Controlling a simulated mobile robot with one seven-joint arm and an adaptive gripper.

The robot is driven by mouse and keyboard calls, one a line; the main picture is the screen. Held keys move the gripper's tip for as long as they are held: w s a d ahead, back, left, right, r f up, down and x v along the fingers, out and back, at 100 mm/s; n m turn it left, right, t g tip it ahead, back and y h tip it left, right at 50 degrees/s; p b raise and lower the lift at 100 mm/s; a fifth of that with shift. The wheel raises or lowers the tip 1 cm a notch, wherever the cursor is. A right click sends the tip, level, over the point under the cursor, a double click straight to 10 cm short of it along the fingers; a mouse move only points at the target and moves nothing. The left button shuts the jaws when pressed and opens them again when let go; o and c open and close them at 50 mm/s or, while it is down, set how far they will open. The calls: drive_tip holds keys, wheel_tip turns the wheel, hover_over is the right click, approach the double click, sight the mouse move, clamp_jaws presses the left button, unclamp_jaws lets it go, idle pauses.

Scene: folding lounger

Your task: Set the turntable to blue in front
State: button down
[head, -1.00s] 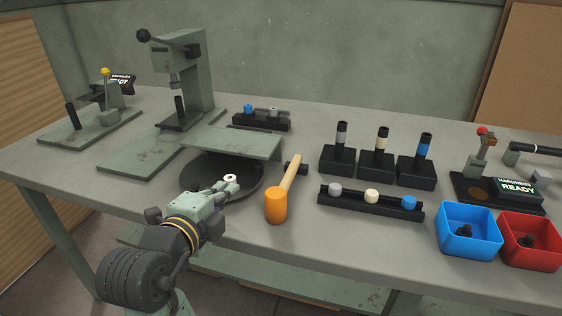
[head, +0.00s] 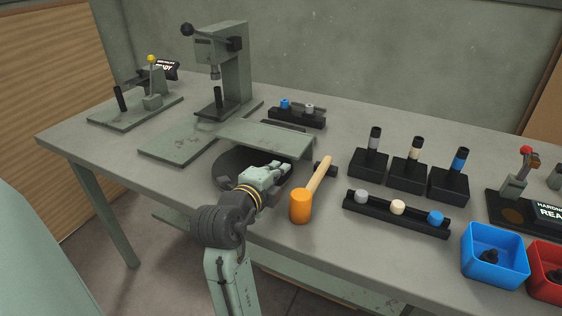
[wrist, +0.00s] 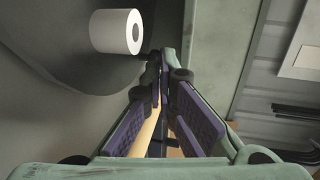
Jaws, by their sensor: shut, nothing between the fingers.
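The turntable is a dark round disc (head: 232,160) at the front of the bench, partly under a grey-green cover plate (head: 265,138). My gripper (head: 284,166) is over the disc's right part, close to the plate's front edge, and hides part of the disc. Its fingers are shut and empty; they also show in the wrist view (wrist: 156,72). In the wrist view a white cylinder (wrist: 116,32) with a hole in its end stands on the dark disc (wrist: 60,50), left of and apart from the fingertips. I see no blue part on the visible disc.
A mallet (head: 301,206) with an orange head lies just right of my gripper. A press (head: 238,70) stands behind the turntable. A rack (head: 395,217) of coloured pieces, black stands and a blue bin (head: 495,255) are to the right.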

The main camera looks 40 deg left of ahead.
drive_tip(key=shift+x, duration=0.95)
drive_tip(key=shift+w+f+b, duration=0.2)
drive_tip(key=shift+w+b, duration=0.15)
drive_tip(key=shift+b, duration=0.3)
drive_tip(key=shift+w+r, duration=0.15)
drive_tip(key=shift+w, duration=0.05)
drive_tip(key=shift+s, duration=0.1)
